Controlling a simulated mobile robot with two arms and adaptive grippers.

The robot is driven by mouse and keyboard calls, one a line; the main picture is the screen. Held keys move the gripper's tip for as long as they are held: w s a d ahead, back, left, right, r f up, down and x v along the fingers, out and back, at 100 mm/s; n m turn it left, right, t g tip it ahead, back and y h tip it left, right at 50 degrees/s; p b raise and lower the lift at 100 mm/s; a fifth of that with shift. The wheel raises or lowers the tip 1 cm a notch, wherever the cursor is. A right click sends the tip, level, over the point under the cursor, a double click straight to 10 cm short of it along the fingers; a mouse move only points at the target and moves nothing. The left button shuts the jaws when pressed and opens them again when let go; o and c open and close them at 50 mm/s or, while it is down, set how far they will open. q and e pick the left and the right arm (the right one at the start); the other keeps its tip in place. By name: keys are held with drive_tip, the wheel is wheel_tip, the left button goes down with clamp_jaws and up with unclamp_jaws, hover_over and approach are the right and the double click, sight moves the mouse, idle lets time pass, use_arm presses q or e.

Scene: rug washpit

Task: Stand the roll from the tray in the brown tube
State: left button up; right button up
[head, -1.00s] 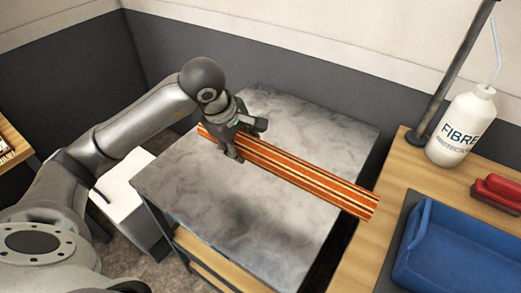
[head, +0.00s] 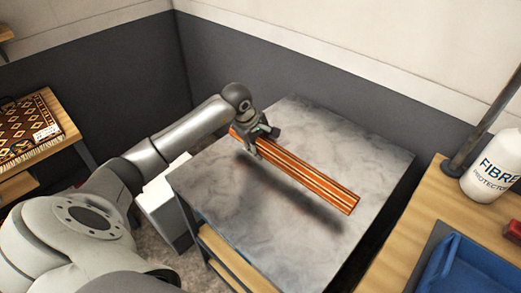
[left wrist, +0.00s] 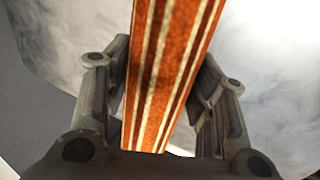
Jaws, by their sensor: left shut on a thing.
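The roll (head: 308,181) is long and straight, with orange, dark red and cream stripes. My left gripper (head: 257,148) is shut on it near its upper left end. The roll slopes down to the right in the head view, above the grey marbled table (head: 375,165), with a shadow beneath it. In the left wrist view the roll (left wrist: 170,70) runs between the two fingers. A blue tray (head: 470,272) shows partly at the lower right, and its inside is mostly cut off. I see no brown tube, and my right gripper is not in view.
A wooden bench (head: 405,240) stands right of the table, with a white FIBRE bottle (head: 492,168) and a dark pole (head: 480,140). A patterned rug (head: 35,130) lies on a wooden stand at the left. The table top around the roll is clear.

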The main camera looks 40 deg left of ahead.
use_arm(q)
drive_tip(key=shift+w+a+f, duration=0.1)
drive_tip(key=shift+f, duration=0.1)
wheel_tip(320, 180, down, 2)
drive_tip(key=shift+f+p, duration=0.15)
drive_tip(key=shift+p, duration=0.5)
drive_tip(key=shift+f, duration=0.45)
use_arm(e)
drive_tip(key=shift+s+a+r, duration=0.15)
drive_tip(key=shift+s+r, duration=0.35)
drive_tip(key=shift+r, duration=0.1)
use_arm(q)
drive_tip(key=o, duration=1.4)
